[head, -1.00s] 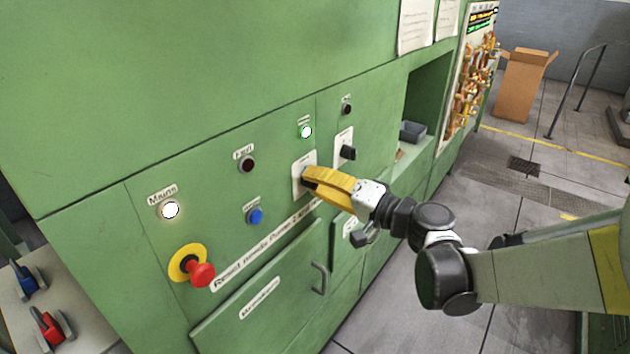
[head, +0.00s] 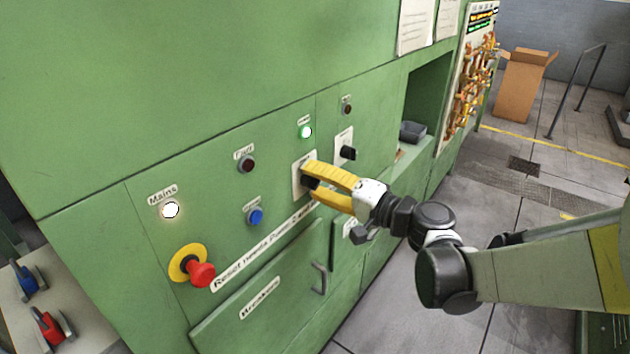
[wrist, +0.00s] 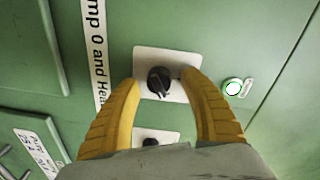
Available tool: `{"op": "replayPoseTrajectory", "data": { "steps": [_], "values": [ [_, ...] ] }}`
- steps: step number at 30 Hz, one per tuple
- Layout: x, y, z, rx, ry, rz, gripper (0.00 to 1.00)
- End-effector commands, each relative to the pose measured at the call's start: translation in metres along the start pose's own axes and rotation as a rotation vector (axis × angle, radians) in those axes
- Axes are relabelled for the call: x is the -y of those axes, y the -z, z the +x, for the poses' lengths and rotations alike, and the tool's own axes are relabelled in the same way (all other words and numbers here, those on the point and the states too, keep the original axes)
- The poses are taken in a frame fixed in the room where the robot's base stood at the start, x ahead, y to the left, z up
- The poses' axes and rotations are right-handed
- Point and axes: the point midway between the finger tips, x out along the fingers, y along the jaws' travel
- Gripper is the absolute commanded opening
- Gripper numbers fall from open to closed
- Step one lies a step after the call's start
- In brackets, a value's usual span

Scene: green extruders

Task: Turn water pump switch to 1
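A black rotary switch (wrist: 158,81) on a pale plate shows in the wrist view, between the fingers of my gripper (wrist: 160,75). In the head view this switch (head: 311,182) is partly hidden by my yellow gripper (head: 312,175). The fingers are spread to either side of the knob, with gaps visible. Another black switch (head: 348,152) on its own plate is to the right, and it also shows lower in the wrist view (wrist: 150,142). The labels on the plates are too small to read, so I cannot tell which is the water pump.
The green panel bears a lit green lamp (head: 306,132), a lit white Mains lamp (head: 170,210), a blue button (head: 255,215) and a red emergency stop (head: 201,274) on yellow. A drawer handle (head: 319,278) juts out below. Open floor lies to the right.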

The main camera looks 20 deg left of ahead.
Motion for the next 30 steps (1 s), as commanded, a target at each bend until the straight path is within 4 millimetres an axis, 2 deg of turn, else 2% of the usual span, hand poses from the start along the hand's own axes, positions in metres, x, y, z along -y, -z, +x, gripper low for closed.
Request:
{"op": "replayPoseTrajectory", "data": {
  "steps": [5,8,21,25,30],
  "values": [
    [0.0,0.0,-0.002,0.0,-0.001,-0.001,0.51],
    [-0.001,0.001,-0.011,-0.002,-0.001,-0.001,0.51],
    [0.0,0.001,-0.101,-0.004,-0.001,-0.001,0.51],
    [0.0,0.001,-0.115,-0.003,-0.001,0.0,0.51],
    [0.0,0.0,-0.12,0.001,0.0,0.0,0.51]
  ]
}}
